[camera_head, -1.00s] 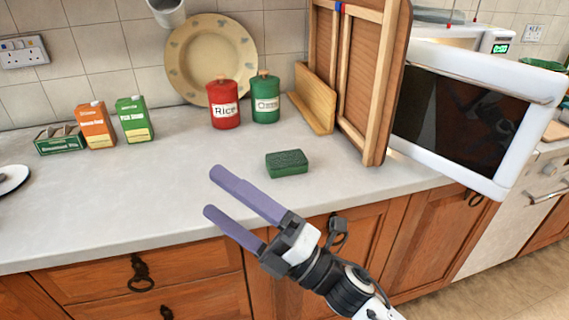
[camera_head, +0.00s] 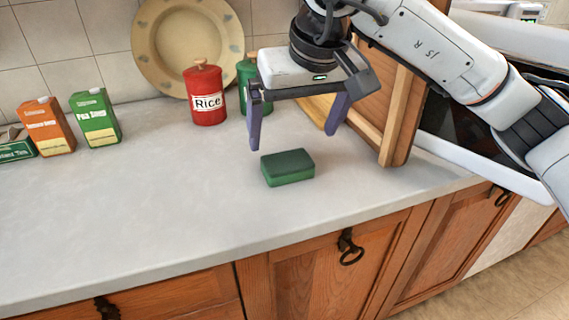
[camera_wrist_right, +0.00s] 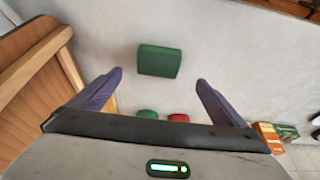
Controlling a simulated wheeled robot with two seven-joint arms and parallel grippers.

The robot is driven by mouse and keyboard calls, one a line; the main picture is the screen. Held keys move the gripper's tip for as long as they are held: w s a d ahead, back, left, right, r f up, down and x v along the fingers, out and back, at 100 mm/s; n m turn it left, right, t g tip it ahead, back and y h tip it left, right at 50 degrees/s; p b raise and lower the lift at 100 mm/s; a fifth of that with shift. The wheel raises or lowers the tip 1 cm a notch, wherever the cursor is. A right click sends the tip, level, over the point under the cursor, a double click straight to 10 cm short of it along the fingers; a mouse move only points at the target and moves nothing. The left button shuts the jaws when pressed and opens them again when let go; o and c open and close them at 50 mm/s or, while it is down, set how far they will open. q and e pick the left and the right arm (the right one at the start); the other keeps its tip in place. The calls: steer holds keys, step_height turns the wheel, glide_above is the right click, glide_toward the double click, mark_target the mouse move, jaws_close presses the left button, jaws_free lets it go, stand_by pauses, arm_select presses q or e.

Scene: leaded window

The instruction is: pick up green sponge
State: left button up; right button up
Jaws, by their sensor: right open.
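The green sponge (camera_head: 287,168) lies flat on the grey-white worktop in the head view, near the middle. It also shows in the right wrist view (camera_wrist_right: 160,61), ahead of the fingertips and between their lines. My right gripper (camera_head: 292,142) is open, empty and pointing down, above the worktop and slightly behind the sponge. Its two purple fingers are spread wide and do not touch the sponge. My left gripper is not in view.
A red rice canister (camera_head: 206,96) and a partly hidden green canister (camera_head: 243,72) stand behind. An orange carton (camera_head: 48,127) and a green carton (camera_head: 96,118) are at left. The worktop (camera_head: 170,200) left of the sponge is clear.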

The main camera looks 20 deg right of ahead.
mark_target(288, 161)
steer(key=x, duration=0.9)
steer(key=shift+w+d+f, duration=0.2)
steer(key=shift+f, duration=0.1)
steer(key=c, duration=1.1)
